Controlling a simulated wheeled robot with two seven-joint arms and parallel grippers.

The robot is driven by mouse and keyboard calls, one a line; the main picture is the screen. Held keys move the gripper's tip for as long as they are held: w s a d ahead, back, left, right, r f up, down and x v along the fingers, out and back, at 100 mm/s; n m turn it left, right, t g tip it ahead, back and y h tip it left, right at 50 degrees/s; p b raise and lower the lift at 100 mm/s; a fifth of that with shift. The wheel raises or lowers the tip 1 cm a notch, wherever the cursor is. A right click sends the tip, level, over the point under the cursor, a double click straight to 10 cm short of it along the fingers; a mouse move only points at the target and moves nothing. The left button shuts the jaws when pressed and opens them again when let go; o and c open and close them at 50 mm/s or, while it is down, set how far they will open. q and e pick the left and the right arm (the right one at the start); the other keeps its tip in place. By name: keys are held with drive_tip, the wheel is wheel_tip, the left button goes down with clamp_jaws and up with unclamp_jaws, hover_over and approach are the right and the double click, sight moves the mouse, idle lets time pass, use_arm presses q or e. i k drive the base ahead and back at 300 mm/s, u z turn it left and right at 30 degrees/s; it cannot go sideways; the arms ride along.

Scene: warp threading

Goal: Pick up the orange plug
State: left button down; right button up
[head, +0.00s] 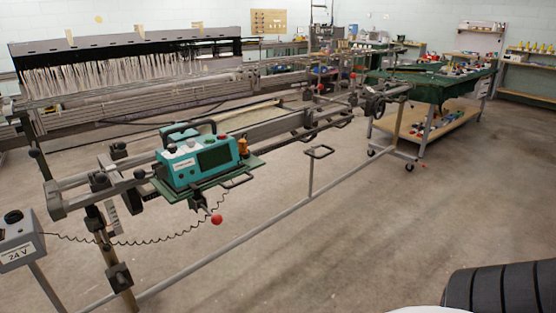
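A small orange piece (243,147) stands upright at the right end of a teal machine (198,160). It may be the orange plug, but it is too small to be sure. The teal machine has a handle and a dark screen and sits on a green plate on the long metal rail frame. Neither of my grippers is in view. A black ribbed part and a white part at the lower right look like my own body.
A grey 24 V box (20,248) stands at the left, with a coiled black cable (150,241) running to the machine. A red ball knob (217,219) hangs below. A green wheeled cart (440,90) stands at the back right. The floor (400,220) in front is clear.

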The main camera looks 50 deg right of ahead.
sight(242, 141)
drive_tip(key=z, duration=0.75)
drive_tip(key=i, duration=0.4)
drive_tip(key=z, duration=0.65)
drive_tip(key=i, duration=1.05)
drive_tip(key=u, duration=0.3)
